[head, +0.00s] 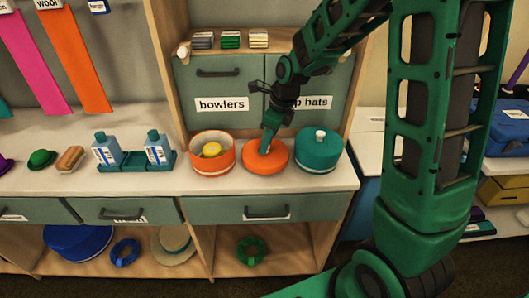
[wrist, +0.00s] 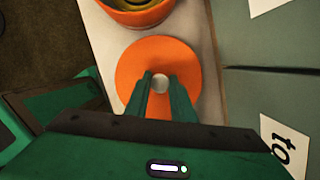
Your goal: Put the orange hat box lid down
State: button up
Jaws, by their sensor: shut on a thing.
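The orange hat box lid (head: 265,158) is a flat orange disc on or just above the white counter, between the open orange box and the teal box. It also shows in the wrist view (wrist: 185,62), with a pale round knob between my fingers. My gripper (wrist: 160,84) is shut on that knob from above; in the head view my gripper (head: 266,146) hides part of the lid. I cannot tell whether the lid touches the counter. The open orange hat box (head: 212,160) stands to its left with a yellow thing inside.
A teal hat box (head: 319,152) with a white knob stands close to the right of the lid. A green tray (head: 137,161) with two blue bottles stands further left. Cabinet doors labelled "bowlers" (head: 220,90) rise behind. The counter's front edge is close in front of the boxes.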

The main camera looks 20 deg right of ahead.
aim_at(276, 154)
jog(key=shift+f, duration=1.9)
jog(key=o, duration=1)
jog(key=v, duration=1.2)
jog(key=s+d+n, duration=0.5)
jog(key=s+n, duration=0.1)
jog(key=s, duration=0.3)
jog(key=s+d+r+n+g+h, duration=0.1)
jog(key=s+d+n, duration=0.3)
jog(key=s+n, duration=0.3)
jog(key=s+d+n+g+h, duration=0.1)
jog(key=s+d+n, duration=0.4)
jog(key=s, duration=0.8)
jog(key=shift+s+d+r+n, duration=0.2)
jog(key=shift+d+n, duration=0.1)
jog(key=shift+n, duration=0.5)
